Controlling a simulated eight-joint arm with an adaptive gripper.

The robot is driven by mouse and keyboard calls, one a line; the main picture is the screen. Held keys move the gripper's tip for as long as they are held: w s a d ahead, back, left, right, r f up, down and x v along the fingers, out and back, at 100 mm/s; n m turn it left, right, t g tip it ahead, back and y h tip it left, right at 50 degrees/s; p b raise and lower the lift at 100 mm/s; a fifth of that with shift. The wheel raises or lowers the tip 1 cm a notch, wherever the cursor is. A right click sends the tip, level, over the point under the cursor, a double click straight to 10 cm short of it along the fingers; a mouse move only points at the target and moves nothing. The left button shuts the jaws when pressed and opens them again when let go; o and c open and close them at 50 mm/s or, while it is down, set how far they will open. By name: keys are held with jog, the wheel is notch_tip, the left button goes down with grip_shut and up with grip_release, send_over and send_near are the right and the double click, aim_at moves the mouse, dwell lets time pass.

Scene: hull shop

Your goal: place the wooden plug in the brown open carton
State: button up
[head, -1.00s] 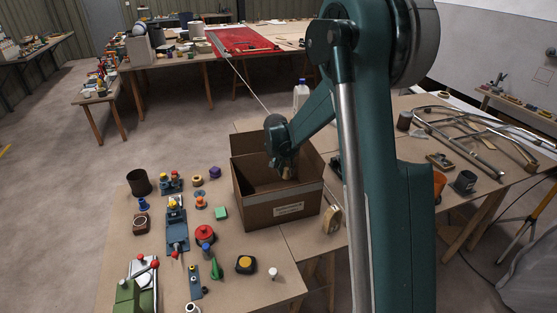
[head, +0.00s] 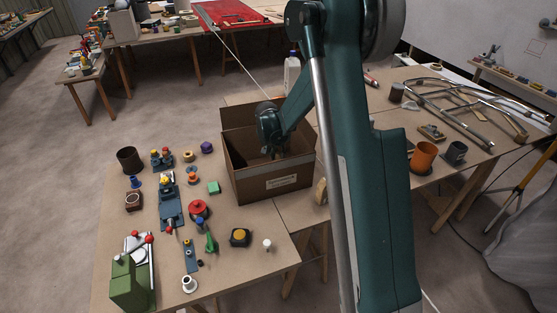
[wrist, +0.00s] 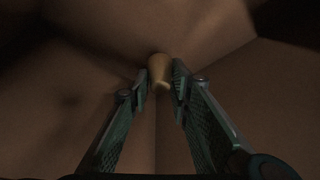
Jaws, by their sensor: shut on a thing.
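The brown open carton (head: 250,187) stands at the back of the near table in the head view, with a pale label on its front. My gripper (head: 277,156) reaches down into it from above, and its lower end is partly hidden by the front wall. In the wrist view my gripper (wrist: 163,78) is shut on the wooden plug (wrist: 160,70), a small light-tan piece between the two fingertips. Brown carton walls and creases fill the view around it. I cannot tell whether the plug touches the carton floor.
Left of the carton are a dark cup (head: 130,160), a red-topped spool (head: 199,208), a green block (head: 213,187) and a green machine (head: 128,283). A white bottle (head: 292,72) stands behind the carton. An orange cup (head: 423,157) is to the right.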

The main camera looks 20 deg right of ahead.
aim_at(279, 158)
jog(key=shift+f, duration=1.6)
jog(key=shift+f+b, duration=0.15)
jog(key=shift+b, duration=0.2)
jog(key=o, duration=0.7)
jog(key=shift+r, duration=0.2)
jog(key=p+v, duration=0.2)
jog(key=v, duration=1)
